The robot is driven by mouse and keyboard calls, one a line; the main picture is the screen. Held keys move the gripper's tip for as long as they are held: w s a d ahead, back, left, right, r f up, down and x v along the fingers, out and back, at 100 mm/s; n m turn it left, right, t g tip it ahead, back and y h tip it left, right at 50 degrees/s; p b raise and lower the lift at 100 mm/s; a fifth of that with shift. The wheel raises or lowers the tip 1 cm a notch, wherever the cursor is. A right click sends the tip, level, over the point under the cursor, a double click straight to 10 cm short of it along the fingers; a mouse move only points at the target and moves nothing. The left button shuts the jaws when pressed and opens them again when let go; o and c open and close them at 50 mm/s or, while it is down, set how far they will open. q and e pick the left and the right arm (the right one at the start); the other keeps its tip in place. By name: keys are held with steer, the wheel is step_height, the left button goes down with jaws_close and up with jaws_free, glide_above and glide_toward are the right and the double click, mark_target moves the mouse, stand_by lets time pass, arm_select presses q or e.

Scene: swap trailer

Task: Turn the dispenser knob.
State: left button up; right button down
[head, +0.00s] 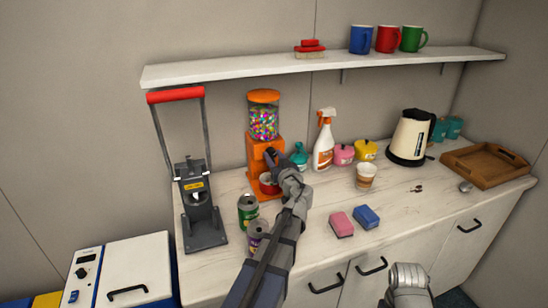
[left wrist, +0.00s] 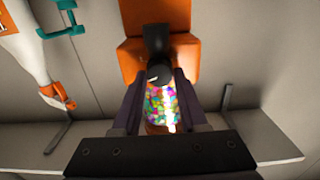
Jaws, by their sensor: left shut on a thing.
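The dispenser (head: 256,152) is orange, with a clear globe of coloured candies (head: 263,123) under an orange lid, and stands upright on the counter. In the left wrist view its orange body (left wrist: 130,58) and the candies (left wrist: 160,105) show beyond my fingers. The dark knob (left wrist: 156,42) sticks out from the orange front. My left gripper (head: 276,160) is at the dispenser's front and hides the knob in the head view. It is shut on the knob; the exact contact is partly hidden. A red cup (head: 268,184) sits at the dispenser's base, partly behind my gripper.
A green can (head: 248,212) and a purple can (head: 257,234) stand close beside my left arm. A grey press (head: 204,222) is left of the dispenser; a spray bottle (head: 323,142) is right. Sponges (head: 342,224) lie on the counter. A shelf (head: 330,66) runs above.

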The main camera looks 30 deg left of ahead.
arm_select(q)
jaws_close()
steer(key=shift+m, duration=0.4)
steer(key=m, duration=0.3)
steer(key=shift+m, duration=0.4)
steer(key=m, duration=0.4)
steer(key=shift+w+d+m, duration=0.1)
steer(key=shift+m, duration=0.3)
steer(key=o, duration=0.8)
jaws_free()
steer(key=shift+c, duration=0.2)
